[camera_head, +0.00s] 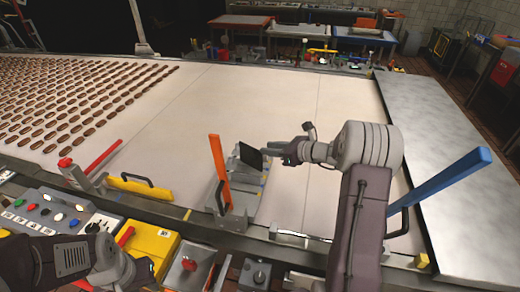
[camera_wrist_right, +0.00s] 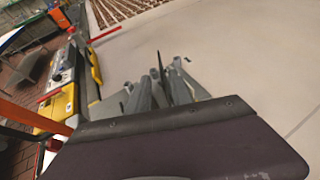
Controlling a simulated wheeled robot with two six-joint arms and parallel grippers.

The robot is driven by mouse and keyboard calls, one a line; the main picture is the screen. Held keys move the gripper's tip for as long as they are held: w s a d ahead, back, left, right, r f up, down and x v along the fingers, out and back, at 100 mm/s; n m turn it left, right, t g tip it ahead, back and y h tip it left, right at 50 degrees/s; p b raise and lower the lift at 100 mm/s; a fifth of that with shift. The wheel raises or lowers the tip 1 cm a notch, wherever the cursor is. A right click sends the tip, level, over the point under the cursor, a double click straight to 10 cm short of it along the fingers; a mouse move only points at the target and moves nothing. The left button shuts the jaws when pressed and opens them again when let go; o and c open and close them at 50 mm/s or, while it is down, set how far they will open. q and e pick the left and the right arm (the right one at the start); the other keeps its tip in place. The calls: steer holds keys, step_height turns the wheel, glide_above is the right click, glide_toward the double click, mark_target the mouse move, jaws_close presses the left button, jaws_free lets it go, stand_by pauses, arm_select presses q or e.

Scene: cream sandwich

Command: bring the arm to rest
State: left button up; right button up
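My right arm comes up from the lower right in the head view and bends left over the pale belt. Its gripper (camera_head: 285,155) points left, close to a small dark flat piece (camera_head: 250,156) above a grey metal fixture (camera_head: 238,200). I cannot tell whether the gripper touches that piece or how its fingers stand. In the right wrist view a dark link fills the bottom, and grey metal parts show beyond it. My left arm (camera_head: 70,258) lies low at the bottom left, over the control panel; its fingers are not clearly visible.
Rows of brown sandwich biscuits (camera_head: 75,95) lie on the belt's left. An orange upright bar (camera_head: 219,170) stands left of the right gripper, a blue bar (camera_head: 445,180) to its right. A button panel (camera_head: 50,215) lies front left.

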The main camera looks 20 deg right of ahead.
steer(key=shift+s+d+r, duration=0.15)
steer(key=shift+s+d, duration=0.05)
steer(key=shift+s, duration=0.15)
steer(key=shift+a, duration=0.1)
steer(key=s+a+f+n+g+h, duration=0.1)
steer(key=s+a+f+n+g, duration=0.35)
steer(key=s+n, duration=0.3)
steer(key=s+a+f+n+g+h, duration=0.1)
steer(key=s+a+f+n+g, duration=0.3)
steer(key=s+a+n, duration=0.4)
steer(key=s+d+n+h, duration=0.1)
steer(key=s+n+h, duration=0.1)
steer(key=s+n, duration=0.3)
steer(key=s+d+f+n+g+h, duration=0.1)
steer(key=s+d+n+h, duration=0.1)
steer(key=s+n, duration=0.4)
steer(key=n+h, duration=0.1)
steer(key=n, duration=0.2)
steer(key=shift+s+d+f, duration=0.25)
steer(key=shift+d+f, duration=0.05)
steer(key=shift+o, duration=0.3)
steer(key=shift+s+g, duration=0.15)
steer(key=shift+g, duration=0.1)
steer(key=shift+a, duration=0.1)
